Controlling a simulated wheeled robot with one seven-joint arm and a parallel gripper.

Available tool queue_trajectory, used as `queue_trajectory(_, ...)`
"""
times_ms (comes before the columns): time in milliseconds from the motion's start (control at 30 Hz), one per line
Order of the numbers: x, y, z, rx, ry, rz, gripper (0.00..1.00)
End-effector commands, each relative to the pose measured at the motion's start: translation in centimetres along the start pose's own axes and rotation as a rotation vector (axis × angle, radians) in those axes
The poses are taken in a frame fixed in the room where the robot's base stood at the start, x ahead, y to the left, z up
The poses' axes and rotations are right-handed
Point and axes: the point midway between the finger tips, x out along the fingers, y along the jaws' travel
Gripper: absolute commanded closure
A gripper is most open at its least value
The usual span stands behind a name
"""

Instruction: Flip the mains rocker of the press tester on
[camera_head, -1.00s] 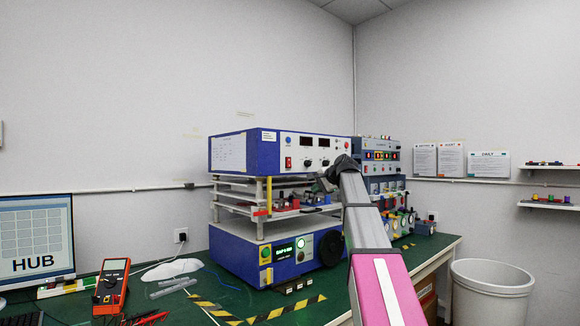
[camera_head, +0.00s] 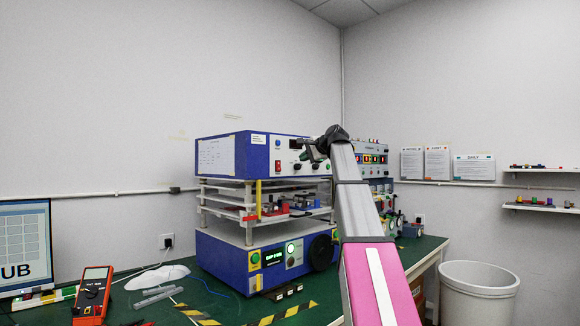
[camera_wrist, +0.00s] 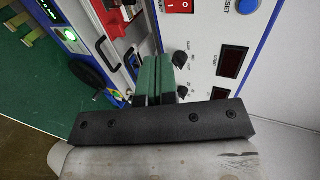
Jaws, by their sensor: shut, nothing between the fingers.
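The press tester is a blue and white stacked machine (camera_head: 232,155) on the bench. Its mains rocker, a small red switch (camera_head: 277,167), sits on the left part of the upper white front panel. The rocker shows cut off at the top edge of the wrist view (camera_wrist: 180,5), with white marks on it. My gripper (camera_head: 308,154) is in front of the upper panel, right of the rocker in the head view. In the wrist view its green fingers (camera_wrist: 153,72) are together and empty, beside a black knob and apart from the rocker. Whether they touch the panel is unclear.
A blue reset button (camera_wrist: 246,6) and dark displays (camera_wrist: 230,62) share the panel. Open shelves with red and blue parts lie under it. A multimeter (camera_head: 92,294) and monitor stand left. A bin (camera_head: 479,290) stands right of the bench.

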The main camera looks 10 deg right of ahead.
Motion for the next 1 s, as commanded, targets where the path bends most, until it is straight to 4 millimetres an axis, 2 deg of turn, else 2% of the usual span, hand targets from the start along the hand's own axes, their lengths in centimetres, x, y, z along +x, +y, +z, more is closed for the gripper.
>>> queue_trajectory(167, 2.3, 0.0, -0.1, 0.000, -0.001, 0.001, 1.00)
queue_trajectory(600, 10.4, -0.2, -0.1, 0.000, -0.001, 0.002, 1.00)
queue_trajectory(800, 12.7, -1.0, -0.1, -0.001, -0.001, 0.000, 1.00)
queue_trajectory(1000, 13.5, -1.2, 0.0, 0.000, 0.000, 0.000, 1.00)
